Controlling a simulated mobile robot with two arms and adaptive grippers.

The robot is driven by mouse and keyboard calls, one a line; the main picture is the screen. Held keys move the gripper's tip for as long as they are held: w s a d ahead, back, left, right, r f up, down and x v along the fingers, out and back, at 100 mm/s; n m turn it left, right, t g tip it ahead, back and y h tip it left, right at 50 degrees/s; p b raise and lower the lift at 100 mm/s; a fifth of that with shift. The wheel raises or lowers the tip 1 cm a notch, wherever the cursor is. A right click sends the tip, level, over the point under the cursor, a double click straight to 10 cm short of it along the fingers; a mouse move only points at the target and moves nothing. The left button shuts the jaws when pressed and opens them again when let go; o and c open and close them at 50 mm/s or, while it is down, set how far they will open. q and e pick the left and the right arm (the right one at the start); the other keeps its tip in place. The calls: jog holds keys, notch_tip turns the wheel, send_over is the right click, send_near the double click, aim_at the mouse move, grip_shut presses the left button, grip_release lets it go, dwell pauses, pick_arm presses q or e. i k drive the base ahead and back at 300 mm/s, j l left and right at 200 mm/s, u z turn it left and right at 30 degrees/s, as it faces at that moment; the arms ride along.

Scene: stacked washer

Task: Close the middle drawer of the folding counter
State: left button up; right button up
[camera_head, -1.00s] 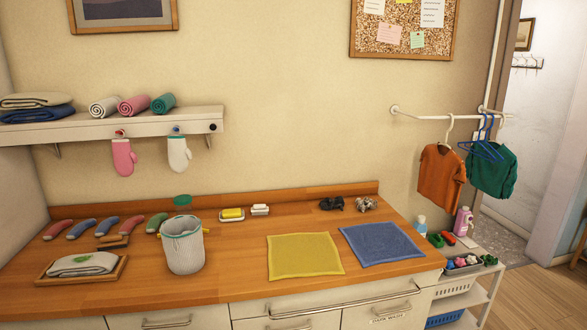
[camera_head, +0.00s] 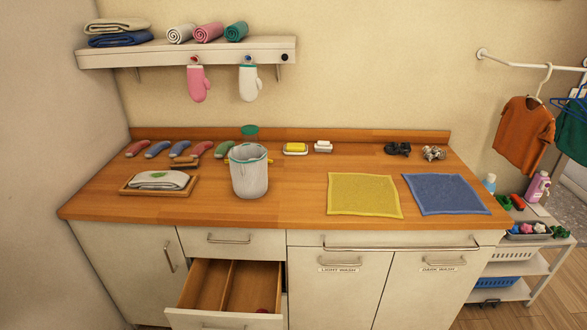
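The folding counter (camera_head: 300,181) has a wooden top and white fronts. Its middle drawer (camera_head: 226,318) is pulled out below a shut top drawer (camera_head: 229,239). The open drawer shows a wooden inside with a divider, and a small dark red thing (camera_head: 263,310) lies at its front right. The drawer's front panel is partly cut off by the bottom edge of the picture. Neither of my grippers is in view.
A grey basket (camera_head: 248,173), a yellow cloth (camera_head: 364,194) and a blue cloth (camera_head: 446,194) are on the counter. Shut doors flank the drawers, including light wash (camera_head: 337,290) and dark wash (camera_head: 428,290). A white shelf cart (camera_head: 510,270) stands at the right.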

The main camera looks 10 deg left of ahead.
aim_at(216, 295)
jog(key=j+u, duration=0.2)
jog(key=u, duration=0.25)
jog(key=i+j+u, duration=0.15)
jog(key=u, duration=0.25)
